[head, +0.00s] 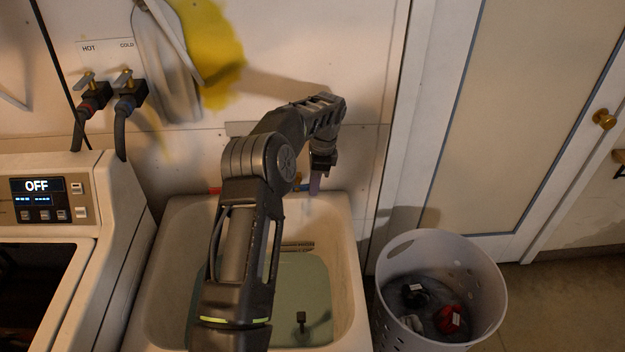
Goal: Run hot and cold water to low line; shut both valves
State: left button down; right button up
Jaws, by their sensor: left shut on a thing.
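The white utility sink (174,245) holds greenish water (317,275) in its bottom. My left arm reaches across the sink, and my left gripper (316,180) points down at its back right edge. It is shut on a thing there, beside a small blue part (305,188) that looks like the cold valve. The jaws hide most of it. A small red part (215,190), likely the hot valve, shows at the back left edge. A dark line (297,246) marks the back inner wall just above the water. The arm hides the spout and any stream. My right gripper is out of view.
Wall valves marked HOT (95,94) and COLD (130,91) feed hoses above the washer (115,200), whose display reads OFF. A dark plug-like piece (301,316) shows in the water. A laundry basket (488,270) with clothes stands right of the sink.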

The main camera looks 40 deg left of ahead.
pick_arm(q)
jog(key=shift+f+g+y, duration=0.2)
jog(key=shift+g+y, duration=0.2)
jog(key=shift+y, duration=0.1)
jog(key=c, duration=1.5)
grip_release()
